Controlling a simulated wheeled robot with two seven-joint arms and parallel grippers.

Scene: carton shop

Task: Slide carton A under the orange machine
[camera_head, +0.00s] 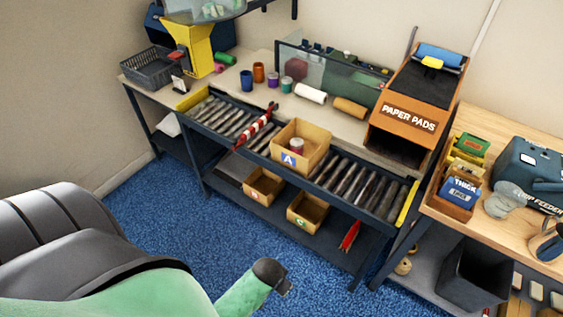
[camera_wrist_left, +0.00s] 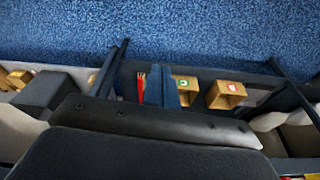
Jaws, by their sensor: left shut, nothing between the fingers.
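Carton A (camera_head: 315,151), an open tan box with a blue "A" label, sits upright on the roller conveyor (camera_head: 354,184). Carton A cannot be made out there. My right gripper is not in view.
A red-and-white striped bar (camera_head: 257,126) lies across the rollers left of carton A. Two open cartons (camera_head: 263,186) (camera_head: 308,209) stand on the lower shelf. Rollers right of carton A are clear. Cups and rolls line the back ledge. A wooden table (camera_head: 510,160) adjoins at right.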

